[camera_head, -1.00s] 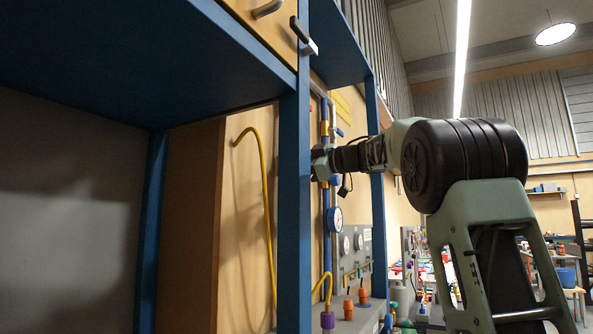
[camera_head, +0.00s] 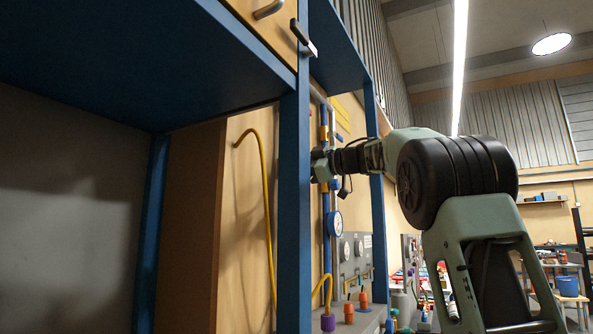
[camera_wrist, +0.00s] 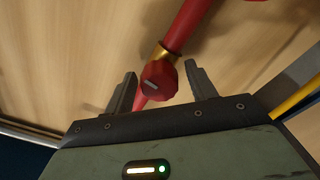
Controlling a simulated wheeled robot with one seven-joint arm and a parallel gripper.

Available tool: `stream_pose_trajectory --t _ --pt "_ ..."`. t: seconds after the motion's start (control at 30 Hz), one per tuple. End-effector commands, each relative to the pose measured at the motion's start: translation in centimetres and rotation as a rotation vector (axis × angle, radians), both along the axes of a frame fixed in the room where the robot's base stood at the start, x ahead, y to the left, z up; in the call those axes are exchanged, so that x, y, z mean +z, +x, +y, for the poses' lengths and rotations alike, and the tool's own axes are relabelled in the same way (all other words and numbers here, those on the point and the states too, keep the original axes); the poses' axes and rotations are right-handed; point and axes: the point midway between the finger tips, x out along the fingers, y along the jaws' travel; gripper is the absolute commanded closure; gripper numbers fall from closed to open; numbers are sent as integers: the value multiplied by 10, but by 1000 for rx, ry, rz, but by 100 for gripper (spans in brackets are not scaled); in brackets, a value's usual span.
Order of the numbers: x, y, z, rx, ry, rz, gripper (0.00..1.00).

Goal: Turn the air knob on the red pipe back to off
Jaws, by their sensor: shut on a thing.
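In the wrist view, the red pipe (camera_wrist: 190,25) runs from the upper right down to a brass collar (camera_wrist: 161,55) and shows again as a thin red piece below the knob. The air knob (camera_wrist: 159,82) is red and faceted, with a pale slanted pointer line on its face. My gripper (camera_wrist: 160,70) has one finger on each side of the knob and is shut on it. In the head view, my gripper (camera_head: 320,166) is at the pipework, partly hidden by a blue post. The red pipe and knob cannot be made out there.
The blue post (camera_head: 294,220) stands just left of my gripper, with a shelf above. A blue pipe with a round gauge (camera_head: 335,224) runs below it. A yellow hose (camera_head: 266,200) hangs on the wooden panel. A yellow pipe (camera_wrist: 298,100) shows at right in the wrist view.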

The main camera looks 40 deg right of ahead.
Motion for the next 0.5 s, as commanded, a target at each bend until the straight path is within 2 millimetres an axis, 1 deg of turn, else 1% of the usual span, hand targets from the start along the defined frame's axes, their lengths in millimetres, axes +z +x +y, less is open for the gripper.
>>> stream_pose_trajectory --t 0.03,0.17,0.5 --pt "5 -3 -3 -15 -1443 -492 76" --pt "3 -3 -3 -15 -1481 -504 76" --pt "3 -3 -3 -14 -1685 -575 75"
